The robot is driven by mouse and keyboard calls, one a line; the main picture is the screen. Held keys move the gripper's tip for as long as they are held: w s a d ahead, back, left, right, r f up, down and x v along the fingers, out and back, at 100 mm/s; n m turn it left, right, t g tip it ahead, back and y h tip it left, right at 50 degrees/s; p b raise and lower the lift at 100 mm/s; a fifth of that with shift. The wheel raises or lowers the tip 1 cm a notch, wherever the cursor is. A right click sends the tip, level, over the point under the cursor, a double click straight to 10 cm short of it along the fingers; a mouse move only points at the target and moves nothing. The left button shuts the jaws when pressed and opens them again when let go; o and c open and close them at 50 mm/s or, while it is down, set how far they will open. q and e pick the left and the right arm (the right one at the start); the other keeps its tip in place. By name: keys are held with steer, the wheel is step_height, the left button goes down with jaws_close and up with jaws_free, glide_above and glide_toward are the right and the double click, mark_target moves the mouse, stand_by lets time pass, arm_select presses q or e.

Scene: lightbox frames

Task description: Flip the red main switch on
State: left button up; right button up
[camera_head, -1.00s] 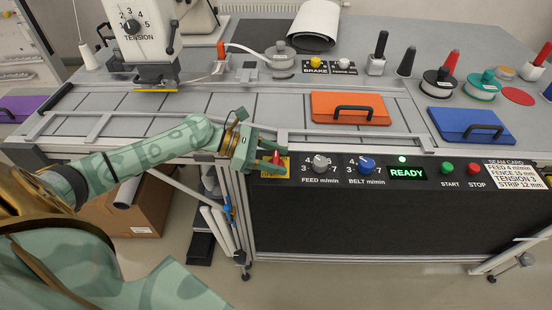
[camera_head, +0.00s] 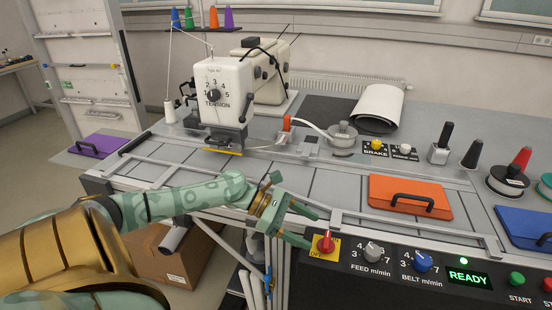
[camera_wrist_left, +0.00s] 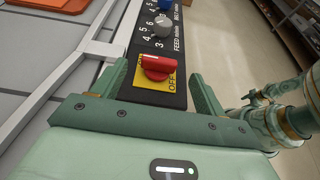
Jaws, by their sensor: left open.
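The red main switch (camera_head: 325,243) is a rotary knob on a yellow plate (camera_head: 318,256) at the left end of the black control panel. "OFF" shows on the plate. My left gripper (camera_head: 312,229) is open, just left of the knob, with one finger above and one at about its height. In the left wrist view the red switch (camera_wrist_left: 157,67) lies between the two spread fingers of the left gripper (camera_wrist_left: 160,82), with gaps on both sides. I cannot tell whether a finger touches the plate.
The FEED knob (camera_head: 372,252), BELT knob (camera_head: 422,262) and lit green READY display (camera_head: 469,277) sit right of the switch. An orange lid (camera_head: 410,196) with a black handle lies above. The sewing machine (camera_head: 216,92) stands at the back. Air is free before the panel.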

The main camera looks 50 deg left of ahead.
arm_select(q)
steer(key=p+v, duration=0.2)
steer(key=v, duration=0.8)
steer(key=shift+a, duration=0.1)
